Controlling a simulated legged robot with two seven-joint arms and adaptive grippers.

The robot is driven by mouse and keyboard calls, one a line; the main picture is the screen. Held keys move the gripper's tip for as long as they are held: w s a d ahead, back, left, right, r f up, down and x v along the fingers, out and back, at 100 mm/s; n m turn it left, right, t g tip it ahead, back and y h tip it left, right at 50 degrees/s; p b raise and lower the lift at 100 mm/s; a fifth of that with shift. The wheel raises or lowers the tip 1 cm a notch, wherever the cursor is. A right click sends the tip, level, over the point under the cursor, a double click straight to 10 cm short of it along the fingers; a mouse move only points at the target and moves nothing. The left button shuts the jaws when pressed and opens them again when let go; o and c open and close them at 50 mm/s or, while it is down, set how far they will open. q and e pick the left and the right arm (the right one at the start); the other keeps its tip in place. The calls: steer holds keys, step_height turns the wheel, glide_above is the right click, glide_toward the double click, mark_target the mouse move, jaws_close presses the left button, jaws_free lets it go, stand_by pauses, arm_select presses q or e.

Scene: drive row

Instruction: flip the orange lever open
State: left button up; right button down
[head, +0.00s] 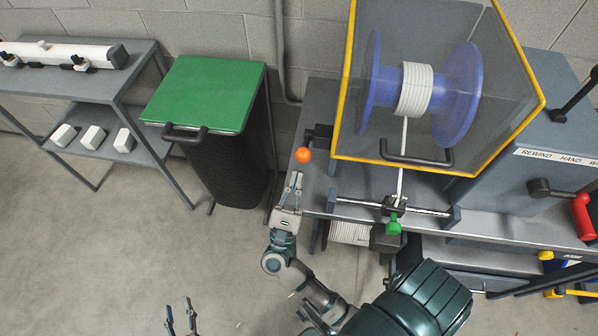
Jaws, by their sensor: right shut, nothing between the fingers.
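The orange lever's round knob (303,155) shows at the left end of the bench, beside a dark bracket (319,133). Its stem is mostly hidden from this angle. My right gripper (295,174) points up toward the knob, with its fingertips just below it in the picture. Its fingers are together and hold nothing. I cannot tell whether the fingertips touch the knob. My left gripper (178,304) is low in the picture, over the floor, with its fingers apart and empty, far from the lever.
A yellow-edged clear guard (510,110) covers a blue spool (455,95) of white cable. A rod with a green-knobbed clamp (394,225) runs along the bench front. A green-lidded bin (205,92) stands left of the bench. A grey box with a red-handled crank (583,215) is at right.

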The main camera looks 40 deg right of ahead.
arm_select(q)
steer(key=shift+s+f, duration=0.1)
steer(key=shift+f, duration=0.2)
arm_select(e)
steer(key=shift+x, duration=0.9)
arm_select(q)
steer(key=shift+g, duration=0.3)
